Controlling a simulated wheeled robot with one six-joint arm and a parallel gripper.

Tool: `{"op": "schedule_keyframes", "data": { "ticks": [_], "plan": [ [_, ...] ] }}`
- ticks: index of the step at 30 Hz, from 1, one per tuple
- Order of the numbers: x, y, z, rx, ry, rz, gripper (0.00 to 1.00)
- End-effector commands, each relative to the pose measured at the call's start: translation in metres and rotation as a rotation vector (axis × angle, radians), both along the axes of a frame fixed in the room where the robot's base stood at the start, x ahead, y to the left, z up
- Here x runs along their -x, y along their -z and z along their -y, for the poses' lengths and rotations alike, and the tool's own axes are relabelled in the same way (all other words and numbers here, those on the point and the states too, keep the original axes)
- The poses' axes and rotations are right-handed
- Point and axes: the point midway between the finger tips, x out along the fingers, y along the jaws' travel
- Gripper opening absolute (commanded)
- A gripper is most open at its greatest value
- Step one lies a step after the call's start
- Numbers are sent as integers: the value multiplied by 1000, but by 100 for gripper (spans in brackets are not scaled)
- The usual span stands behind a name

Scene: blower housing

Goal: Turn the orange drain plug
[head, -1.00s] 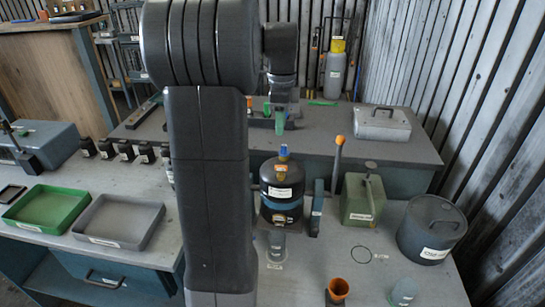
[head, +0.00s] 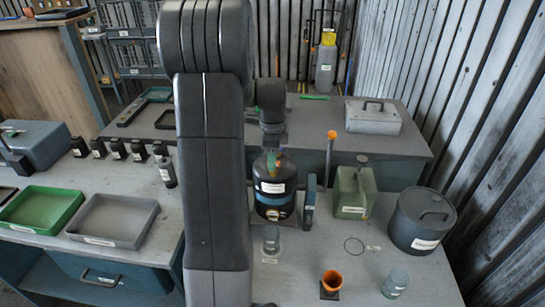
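The blower housing (head: 275,205), a black vessel with a blue band and white labels, stands upright on the near bench in the head view. My gripper (head: 272,160) is right at the top of the housing, pointing down. Its fingers are small and partly covered by my wrist, so I cannot tell whether they are open or shut, or whether they touch anything. The orange drain plug cannot be made out clearly; the top of the housing is mostly hidden by my gripper.
A green can (head: 354,195) and a dark lidded pot (head: 421,222) stand to the right. An orange cup (head: 332,281) and a clear jar (head: 396,284) stand in front. An orange-topped rod (head: 331,150) rises behind. Green (head: 42,208) and grey (head: 113,219) trays lie left.

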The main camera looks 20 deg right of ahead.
Motion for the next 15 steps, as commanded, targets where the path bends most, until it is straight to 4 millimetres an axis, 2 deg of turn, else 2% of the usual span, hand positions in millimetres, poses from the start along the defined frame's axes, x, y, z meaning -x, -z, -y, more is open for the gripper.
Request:
{"op": "schedule_keyframes", "data": {
  "ticks": [5, 10, 15],
  "plan": [
    [0, 0, 0, 0, 0, 0, 33],
    [0, 0, 0, 0, 0, 0, 0],
    [0, 0, 0, 0, -1, 0, 0]
  ]
}}
